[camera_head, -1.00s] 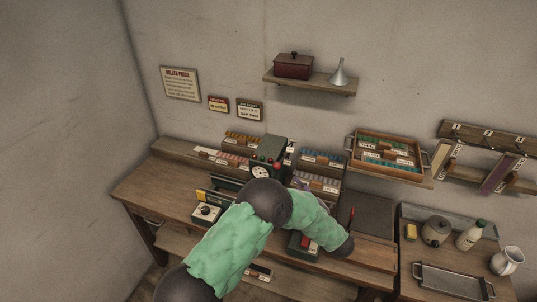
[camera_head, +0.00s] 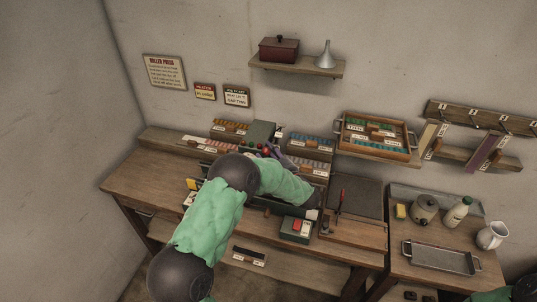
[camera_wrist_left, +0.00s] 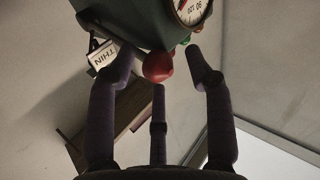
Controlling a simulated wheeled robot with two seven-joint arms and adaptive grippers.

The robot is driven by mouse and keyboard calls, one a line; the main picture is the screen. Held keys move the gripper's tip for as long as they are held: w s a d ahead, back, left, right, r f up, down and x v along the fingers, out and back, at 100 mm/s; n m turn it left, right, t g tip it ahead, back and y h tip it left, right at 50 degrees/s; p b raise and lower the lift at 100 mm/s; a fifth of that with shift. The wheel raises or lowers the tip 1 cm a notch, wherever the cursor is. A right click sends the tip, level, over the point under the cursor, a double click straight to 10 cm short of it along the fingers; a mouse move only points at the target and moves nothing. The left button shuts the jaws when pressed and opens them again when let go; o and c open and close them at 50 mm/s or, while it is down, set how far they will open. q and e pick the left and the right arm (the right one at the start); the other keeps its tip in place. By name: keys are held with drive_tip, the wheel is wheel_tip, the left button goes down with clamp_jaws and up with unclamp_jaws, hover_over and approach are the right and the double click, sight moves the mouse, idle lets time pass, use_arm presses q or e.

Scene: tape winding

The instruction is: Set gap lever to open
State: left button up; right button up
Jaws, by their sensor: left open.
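The roller press (camera_head: 262,131) is a dark green machine at the back of the workbench, largely hidden behind my left arm in the head view. In the left wrist view its green housing (camera_wrist_left: 130,22) carries a dial. A red ball knob (camera_wrist_left: 158,67), seemingly the gap lever's end, shows below the housing, beside a small label reading THIN (camera_wrist_left: 102,55). My left gripper (camera_head: 271,150) is at the press. In the left wrist view its dark fingers are spread apart around the knob; contact cannot be told. My right gripper is out of view.
Racks of coloured pieces (camera_head: 309,149) stand beside the press. A red-buttoned box (camera_head: 296,228) sits at the bench front. A wooden tray (camera_head: 344,141) rests on a wall shelf at right. A side table (camera_head: 399,232) holds a kettle-like pot, bottle and jug.

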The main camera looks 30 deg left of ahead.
use_arm(q)
clamp_jaws()
drive_tip(key=shift+r, duration=0.1)
